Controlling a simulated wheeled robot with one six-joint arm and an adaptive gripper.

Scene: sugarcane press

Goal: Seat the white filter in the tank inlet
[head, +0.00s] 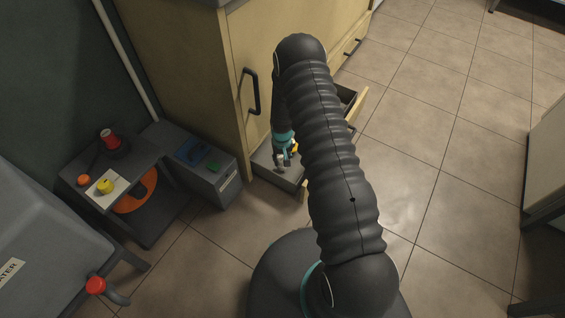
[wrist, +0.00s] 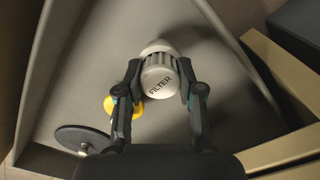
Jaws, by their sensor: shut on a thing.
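In the head view my gripper (head: 285,157) is low, over or inside the open drawer (head: 293,183) of the yellow cabinet; the filter is hard to make out there. A grey tank (head: 45,225) with a label ending in "ATER" stands at the lower left, cut off by the frame. I cannot make out its inlet for certain.
A yellow round thing (wrist: 134,106) and a dark disc (wrist: 82,139) lie near the filter. A red-capped pipe (head: 96,285) is by the tank. A low bench (head: 148,160) and grey box (head: 222,186) stand left of the drawer.

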